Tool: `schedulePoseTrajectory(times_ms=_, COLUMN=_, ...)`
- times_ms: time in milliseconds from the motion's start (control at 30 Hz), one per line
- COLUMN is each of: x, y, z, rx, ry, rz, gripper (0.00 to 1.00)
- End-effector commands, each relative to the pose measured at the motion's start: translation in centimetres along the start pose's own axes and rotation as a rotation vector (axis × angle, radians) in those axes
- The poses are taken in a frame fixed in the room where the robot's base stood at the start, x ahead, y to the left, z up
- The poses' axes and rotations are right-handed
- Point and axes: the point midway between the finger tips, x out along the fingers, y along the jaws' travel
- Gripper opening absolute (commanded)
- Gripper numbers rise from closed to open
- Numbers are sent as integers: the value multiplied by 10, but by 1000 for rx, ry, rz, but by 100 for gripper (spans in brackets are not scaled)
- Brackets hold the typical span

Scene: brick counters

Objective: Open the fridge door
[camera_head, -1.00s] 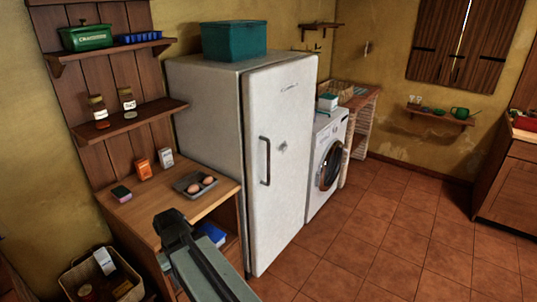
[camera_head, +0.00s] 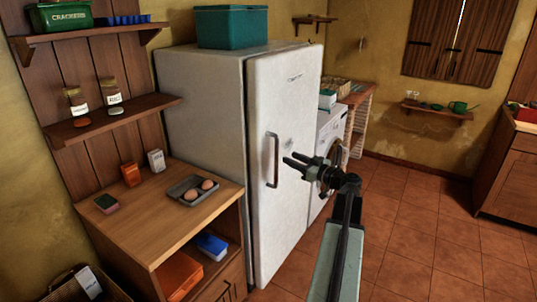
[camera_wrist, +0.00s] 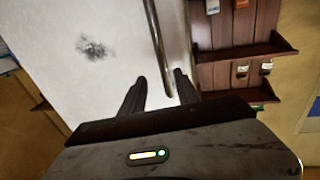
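The white fridge (camera_head: 205,110) stands against the wall with its door (camera_head: 285,215) closed. A dark vertical handle (camera_head: 272,160) is on the left side of the door; it also shows as a bar in the wrist view (camera_wrist: 157,42). My gripper (camera_head: 288,162) is in front of the door, just right of the handle in the head view. In the wrist view its two fingers (camera_wrist: 161,88) are spread, with the handle's near end lined up between them. The gripper holds nothing. I cannot tell the exact gap to the handle.
A wooden counter (camera_head: 150,225) with an egg tray (camera_head: 191,189) stands left of the fridge, under wall shelves (camera_head: 115,118). A teal bin (camera_head: 231,27) sits on top of the fridge. A washing machine (camera_head: 325,135) is to the right. The tiled floor (camera_head: 420,225) ahead right is clear.

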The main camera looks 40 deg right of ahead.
Motion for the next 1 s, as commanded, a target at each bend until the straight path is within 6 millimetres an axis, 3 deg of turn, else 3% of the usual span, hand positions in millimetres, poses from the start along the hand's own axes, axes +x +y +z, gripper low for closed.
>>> schedulePoseTrajectory(times_ms=500, x=87, y=-16, z=0, rx=2, ry=-3, rz=-28, gripper=38)
schedulePoseTrajectory(times_ms=833, x=94, y=-18, z=0, rx=3, ry=-3, rz=-30, gripper=38)
schedulePoseTrajectory(times_ms=967, x=94, y=-19, z=0, rx=3, ry=-3, rz=-30, gripper=2)
schedulePoseTrajectory(times_ms=1000, x=94, y=-19, z=0, rx=3, ry=-3, rz=-30, gripper=0)
